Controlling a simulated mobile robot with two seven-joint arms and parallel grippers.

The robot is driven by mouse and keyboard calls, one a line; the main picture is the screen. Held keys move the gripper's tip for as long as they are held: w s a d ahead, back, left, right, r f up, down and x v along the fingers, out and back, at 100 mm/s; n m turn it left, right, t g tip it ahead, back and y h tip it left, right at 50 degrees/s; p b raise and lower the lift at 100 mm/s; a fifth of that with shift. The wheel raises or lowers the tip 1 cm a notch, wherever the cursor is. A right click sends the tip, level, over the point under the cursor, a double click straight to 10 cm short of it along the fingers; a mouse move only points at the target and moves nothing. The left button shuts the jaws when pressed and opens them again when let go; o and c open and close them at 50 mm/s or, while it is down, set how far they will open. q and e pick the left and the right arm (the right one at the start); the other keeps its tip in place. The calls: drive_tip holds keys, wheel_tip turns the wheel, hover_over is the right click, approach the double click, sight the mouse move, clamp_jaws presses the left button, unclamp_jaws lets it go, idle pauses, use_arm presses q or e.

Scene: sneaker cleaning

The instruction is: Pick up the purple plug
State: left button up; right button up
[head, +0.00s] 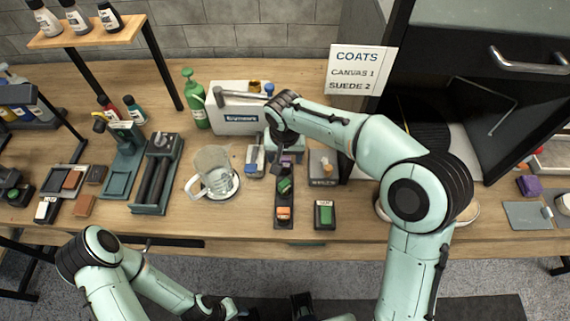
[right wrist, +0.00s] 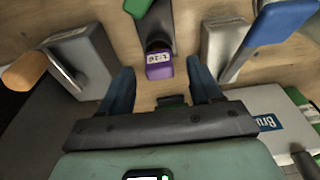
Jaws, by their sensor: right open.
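The purple plug (right wrist: 158,66) has a white label and sits at the near end of a dark narrow rack in the right wrist view. In the head view only a sliver of the purple plug (head: 287,159) shows beside my right gripper (head: 283,158). In the right wrist view my right gripper (right wrist: 160,72) is open, one finger on each side of the purple plug, with gaps to both. Whether the fingers are level with it is unclear. My left gripper (head: 215,307) is low at the bottom edge, away from the rack; its jaws are unclear.
The dark rack (head: 284,198) also bears a green plug (head: 284,185) and an orange plug (head: 283,213). A grey block (head: 322,165) and a blue-topped holder (head: 255,158) flank it. A glass jug (head: 213,170) and a white box (head: 236,108) stand nearby.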

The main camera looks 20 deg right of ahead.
drive_tip(key=shift+w+f, duration=0.2)
drive_tip(key=shift+f, duration=1)
drive_tip(key=c, duration=1)
